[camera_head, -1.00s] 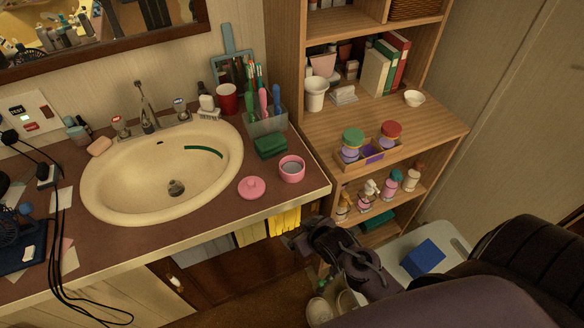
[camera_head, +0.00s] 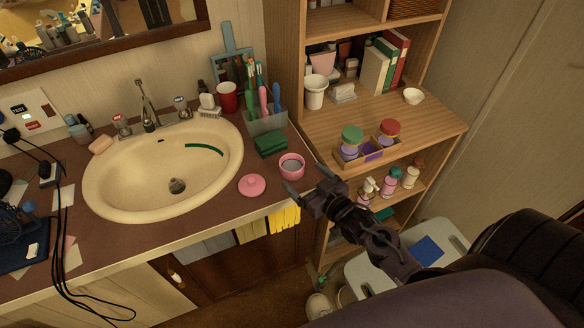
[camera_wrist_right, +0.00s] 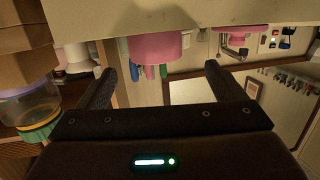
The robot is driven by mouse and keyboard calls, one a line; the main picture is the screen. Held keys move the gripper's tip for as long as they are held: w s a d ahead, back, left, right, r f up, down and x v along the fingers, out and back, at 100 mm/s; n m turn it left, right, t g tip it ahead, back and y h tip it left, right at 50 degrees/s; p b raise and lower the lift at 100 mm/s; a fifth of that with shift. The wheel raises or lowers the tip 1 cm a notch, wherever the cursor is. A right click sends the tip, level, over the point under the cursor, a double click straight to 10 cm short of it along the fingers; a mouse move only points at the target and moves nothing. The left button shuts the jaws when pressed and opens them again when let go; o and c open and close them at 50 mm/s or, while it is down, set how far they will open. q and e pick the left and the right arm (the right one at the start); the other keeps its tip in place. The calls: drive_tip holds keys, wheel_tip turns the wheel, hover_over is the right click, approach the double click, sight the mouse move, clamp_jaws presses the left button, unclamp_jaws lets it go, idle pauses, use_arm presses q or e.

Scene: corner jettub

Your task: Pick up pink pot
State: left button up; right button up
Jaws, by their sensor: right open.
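The pink pot (camera_head: 292,168) stands open on the counter near its right front corner, right of the sink. Its pink lid (camera_head: 252,186) with a knob lies beside it to the left. My right gripper (camera_head: 304,180) is open and empty at the counter's edge, just right of and in front of the pot, with its fingers pointing toward it. In the right wrist view the picture appears upside down; the pot (camera_wrist_right: 158,46) shows ahead between the two spread fingers, apart from them. The lid (camera_wrist_right: 236,32) is farther right there. My left gripper is not in view.
A green sponge (camera_head: 270,145) and a clear toothbrush holder (camera_head: 266,122) stand behind the pot. The sink (camera_head: 130,190) is to the left. A wooden shelf (camera_head: 440,125) with jars and bottles stands close on the right. Yellow cloths (camera_head: 284,219) hang below the counter edge.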

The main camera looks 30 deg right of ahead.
sight(286, 159)
drive_tip(key=shift+d+f+p+x, duration=0.15)
drive_tip(key=shift+p+x, duration=0.2)
drive_tip(key=shift+x, duration=1.6)
drive_tip(key=shift+d+f+p+x, duration=0.15)
drive_tip(key=shift+p+x, duration=0.15)
drive_tip(key=shift+x, duration=1.65)
drive_tip(key=c, duration=1.1)
